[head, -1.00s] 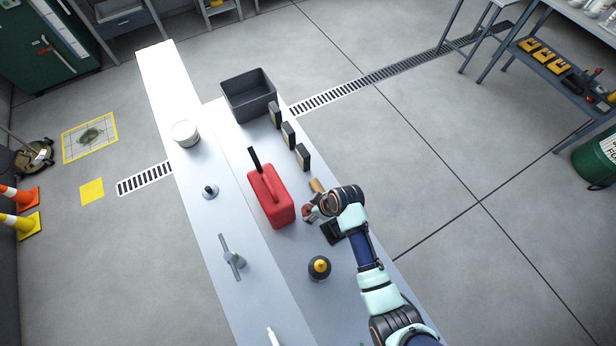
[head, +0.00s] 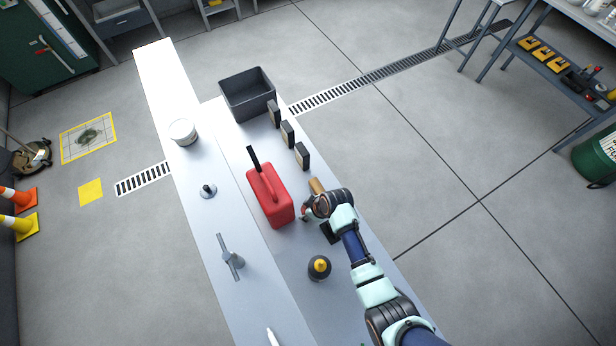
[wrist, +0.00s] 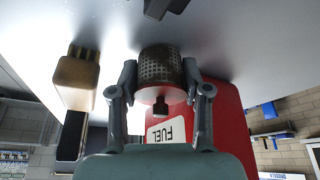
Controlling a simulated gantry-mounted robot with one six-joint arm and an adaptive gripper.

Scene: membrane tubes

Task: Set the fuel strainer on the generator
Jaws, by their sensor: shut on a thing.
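My gripper (wrist: 160,78) is shut on a perforated metal cylinder with a dark knob, which looks like the fuel strainer (wrist: 160,66). The fingers press on its two sides. I cannot tell whether the strainer is clear of the bench. I cannot make out a generator for certain in either view.
The red fuel can (head: 269,195) stands close to my gripper. A tan-handled brush (wrist: 76,82) is also near. A grey T-shaped fitting (head: 231,259) lies left.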

